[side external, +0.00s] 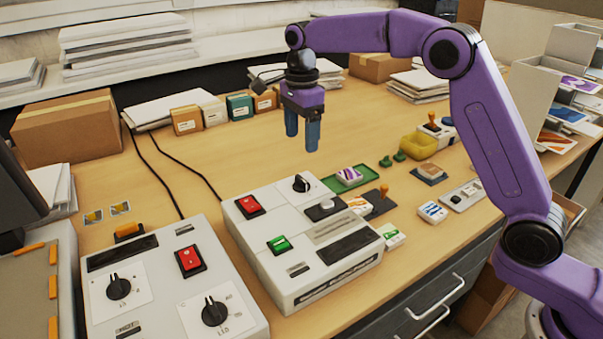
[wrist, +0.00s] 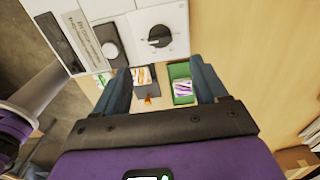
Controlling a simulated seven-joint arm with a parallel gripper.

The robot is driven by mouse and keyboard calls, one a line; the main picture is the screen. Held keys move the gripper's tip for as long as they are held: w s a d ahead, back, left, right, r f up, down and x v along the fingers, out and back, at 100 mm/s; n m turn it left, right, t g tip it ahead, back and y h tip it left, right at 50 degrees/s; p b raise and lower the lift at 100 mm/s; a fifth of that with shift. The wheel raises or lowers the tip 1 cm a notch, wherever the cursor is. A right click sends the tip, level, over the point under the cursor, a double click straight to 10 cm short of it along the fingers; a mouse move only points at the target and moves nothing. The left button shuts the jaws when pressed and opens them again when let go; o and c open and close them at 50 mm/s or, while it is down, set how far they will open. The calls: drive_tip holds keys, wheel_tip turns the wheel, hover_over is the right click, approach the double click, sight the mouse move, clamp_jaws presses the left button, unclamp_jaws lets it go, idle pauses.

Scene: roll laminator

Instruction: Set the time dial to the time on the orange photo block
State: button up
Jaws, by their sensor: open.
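A black dial (side external: 301,184) sits on a white panel at the far end of the middle white machine (side external: 270,255). It also shows in the wrist view (wrist: 159,36), with marks around it too small to read. A white block with an orange picture (side external: 360,205) lies on a dark pad beside the machine; it is partly seen in the wrist view (wrist: 143,75). Any time on it is unreadable. My gripper (side external: 302,146) is open and empty, fingers down, above the table behind the dial. In the wrist view, its fingers (wrist: 162,82) are spread apart below the dial.
A grey knob (side external: 320,210), a red switch (side external: 250,205) and a green switch (side external: 279,245) are on the same machine. A second machine with two black dials (side external: 119,287) stands at front left. A purple-pictured block (side external: 349,175) lies in a green tray (side external: 375,184). Small boxes line the back.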

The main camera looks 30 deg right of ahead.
sight(301, 178)
wheel_tip(301, 178, down, 11)
drive_tip(key=shift+r, duration=0.1)
idle(0.3)
drive_tip(key=c, duration=1.1)
